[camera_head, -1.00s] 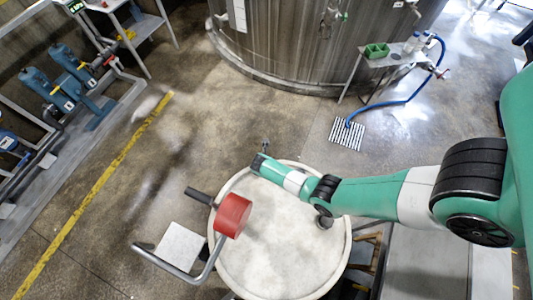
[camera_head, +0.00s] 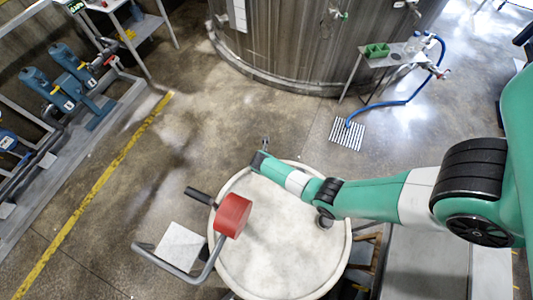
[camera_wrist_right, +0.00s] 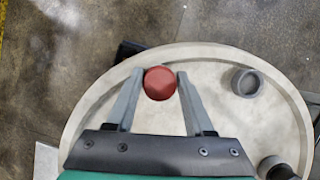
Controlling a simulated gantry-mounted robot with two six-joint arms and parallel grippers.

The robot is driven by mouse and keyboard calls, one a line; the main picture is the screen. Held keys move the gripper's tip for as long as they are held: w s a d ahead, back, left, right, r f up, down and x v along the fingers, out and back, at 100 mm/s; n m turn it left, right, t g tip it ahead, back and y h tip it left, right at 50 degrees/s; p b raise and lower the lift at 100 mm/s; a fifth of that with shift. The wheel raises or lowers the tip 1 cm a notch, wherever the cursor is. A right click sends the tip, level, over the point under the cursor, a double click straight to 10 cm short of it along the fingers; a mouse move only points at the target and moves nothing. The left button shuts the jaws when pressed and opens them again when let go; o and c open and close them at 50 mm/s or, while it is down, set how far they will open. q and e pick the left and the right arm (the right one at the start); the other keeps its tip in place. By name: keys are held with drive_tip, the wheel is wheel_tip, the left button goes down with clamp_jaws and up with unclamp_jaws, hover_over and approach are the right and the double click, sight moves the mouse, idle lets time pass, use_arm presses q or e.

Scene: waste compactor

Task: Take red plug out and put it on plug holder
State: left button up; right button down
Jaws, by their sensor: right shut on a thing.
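The red plug (camera_wrist_right: 160,83) shows as a round red cap in the right wrist view. My right gripper (camera_wrist_right: 158,84) is shut on it, with one grey finger on each side, above the pale round lid (camera_wrist_right: 220,62). A dark grey round cup with an open top (camera_wrist_right: 247,82) stands on the lid to the right of the plug. I cannot tell for sure whether it is the plug holder. In the head view my right wrist (camera_head: 290,180) hangs over the lid's back edge, and the plug is hidden there. My left gripper is out of view.
A red block (camera_head: 233,215) on a bent grey tube handle (camera_head: 180,268) stands at the lid's left side. A second dark round fitting (camera_wrist_right: 275,168) is at the lid's lower right in the wrist view. The lid's middle is bare.

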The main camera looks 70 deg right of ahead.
drive_tip(key=shift+r, duration=1.9)
